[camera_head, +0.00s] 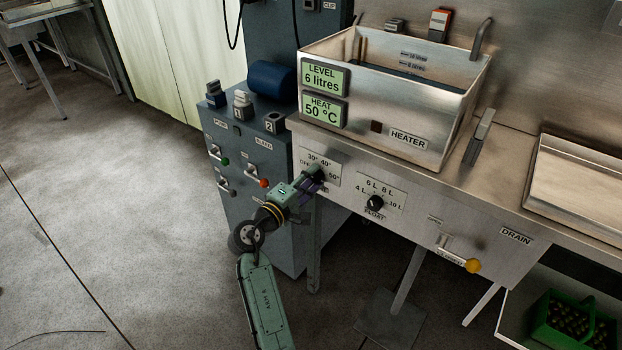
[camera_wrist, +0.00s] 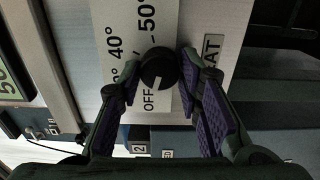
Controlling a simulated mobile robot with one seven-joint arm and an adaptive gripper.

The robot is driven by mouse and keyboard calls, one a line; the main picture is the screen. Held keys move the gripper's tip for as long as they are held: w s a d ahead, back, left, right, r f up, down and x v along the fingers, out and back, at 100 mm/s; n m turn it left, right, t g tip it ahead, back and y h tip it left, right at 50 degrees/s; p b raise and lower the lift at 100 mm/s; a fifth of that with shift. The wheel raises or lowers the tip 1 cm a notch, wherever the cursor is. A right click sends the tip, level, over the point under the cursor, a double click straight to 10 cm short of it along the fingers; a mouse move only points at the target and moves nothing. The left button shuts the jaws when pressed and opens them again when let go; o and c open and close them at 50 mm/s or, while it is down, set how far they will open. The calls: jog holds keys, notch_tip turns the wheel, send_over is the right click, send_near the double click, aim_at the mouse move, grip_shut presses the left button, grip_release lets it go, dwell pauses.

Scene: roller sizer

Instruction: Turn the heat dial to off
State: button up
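The heat dial is a round black knob (camera_wrist: 158,68) on a white scale plate (camera_head: 320,165) marked OFF, 30°, 40° and 50°. In the wrist view it sits between the two purple-padded fingers of my gripper (camera_wrist: 158,72), which are spread apart, one on each side. Firm contact with the knob cannot be made out. A pale mark shows at the knob's edge facing the OFF label (camera_wrist: 150,101); whether it is the pointer is unclear. The heat display (camera_head: 322,110) reads 50 °C.
The float dial (camera_head: 375,203) is just right of my gripper, and the drain lever with its yellow knob (camera_head: 473,266) is farther right. A blue-grey cabinet (camera_head: 245,165) with small levers stands close on the left. The steel basin (camera_head: 385,105) is above.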

jog(key=o, duration=0.3)
jog(key=shift+o, duration=0.2)
jog(key=v, duration=1.2)
